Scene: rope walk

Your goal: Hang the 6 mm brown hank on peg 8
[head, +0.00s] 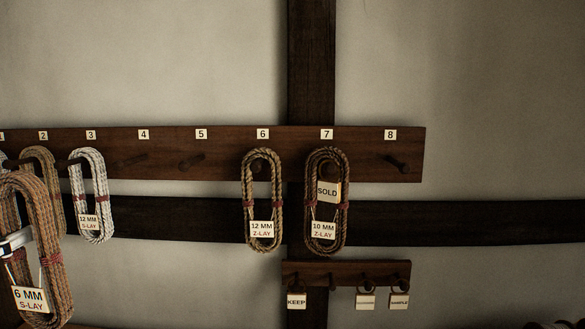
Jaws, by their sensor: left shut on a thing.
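A brown, flecked hank (57,262) with a tag reading 6 MM S-LAY hangs close to the camera at the left edge. My left gripper (15,243) is shut on this hank, partly cut off by the picture's edge. Peg 8 (398,164) is bare, at the right end of the dark peg board (225,169), well to the right of my left gripper. My right gripper is not in view.
Peg 7 beside it bears a brown 10 MM Z-LAY hank (342,185) with a SOLD tag (327,192). Peg 6 bears a 12 MM Z-LAY hank (248,190); peg 3 bears a white hank (101,180). Pegs 4 and 5 are bare. A small tag rail (345,268) is below.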

